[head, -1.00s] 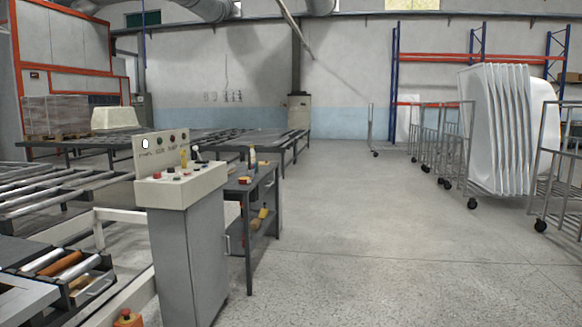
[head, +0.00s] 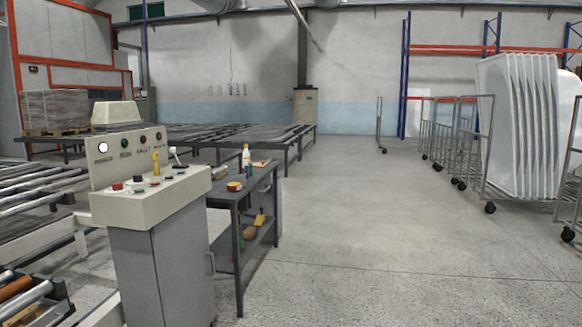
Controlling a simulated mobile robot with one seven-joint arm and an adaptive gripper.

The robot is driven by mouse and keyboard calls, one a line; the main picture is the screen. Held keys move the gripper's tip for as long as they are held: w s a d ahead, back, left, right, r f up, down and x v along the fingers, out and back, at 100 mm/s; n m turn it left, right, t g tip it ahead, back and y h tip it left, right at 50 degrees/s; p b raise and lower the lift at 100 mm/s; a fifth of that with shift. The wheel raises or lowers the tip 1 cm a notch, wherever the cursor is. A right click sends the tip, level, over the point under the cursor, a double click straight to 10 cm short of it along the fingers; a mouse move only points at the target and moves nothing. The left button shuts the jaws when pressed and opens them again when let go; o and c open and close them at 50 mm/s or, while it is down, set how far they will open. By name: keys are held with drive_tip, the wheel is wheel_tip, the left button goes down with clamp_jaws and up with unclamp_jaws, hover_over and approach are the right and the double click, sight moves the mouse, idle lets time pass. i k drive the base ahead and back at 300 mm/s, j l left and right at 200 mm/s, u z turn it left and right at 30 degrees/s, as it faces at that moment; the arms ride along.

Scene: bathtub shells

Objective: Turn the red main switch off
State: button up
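A grey control console with a cream top (head: 150,208) stands at the left. Its upright panel (head: 112,170) carries a round white dial (head: 102,147) and several small knobs or lamps, one of them reddish (head: 143,138). The sloped top holds several buttons, including a red one (head: 117,186) at the left, and a lever with a pale knob (head: 173,150). A yellow-handled tool (head: 156,163) stands at the back of the top. I cannot tell which red part is the main switch, or its position. My gripper is not in view.
A dark workbench (head: 223,199) with a bottle (head: 246,155) and small items stands right of the console. Roller conveyors (head: 35,185) lie behind and left. The concrete floor (head: 350,230) is open ahead and right. Wheeled carts (head: 460,140) and white tub shells (head: 518,125) stand at the right.

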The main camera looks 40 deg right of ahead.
sight(116, 187)
drive_tip(key=i+l+z, duration=0.25)
drive_tip(key=i+l, duration=0.2)
drive_tip(key=i+l+z, duration=0.25)
drive_tip(key=i, duration=0.35)
drive_tip(key=i+l, duration=0.45)
drive_tip(key=i, duration=0.2)
drive_tip(key=i+l, duration=0.5)
drive_tip(key=i, duration=0.15)
drive_tip(key=u, duration=1.45)
drive_tip(key=i+j+u, duration=0.15)
drive_tip(key=i+j, duration=0.25)
drive_tip(key=i+j+u, duration=0.2)
drive_tip(key=i+j, duration=0.15)
drive_tip(key=i, duration=0.25)
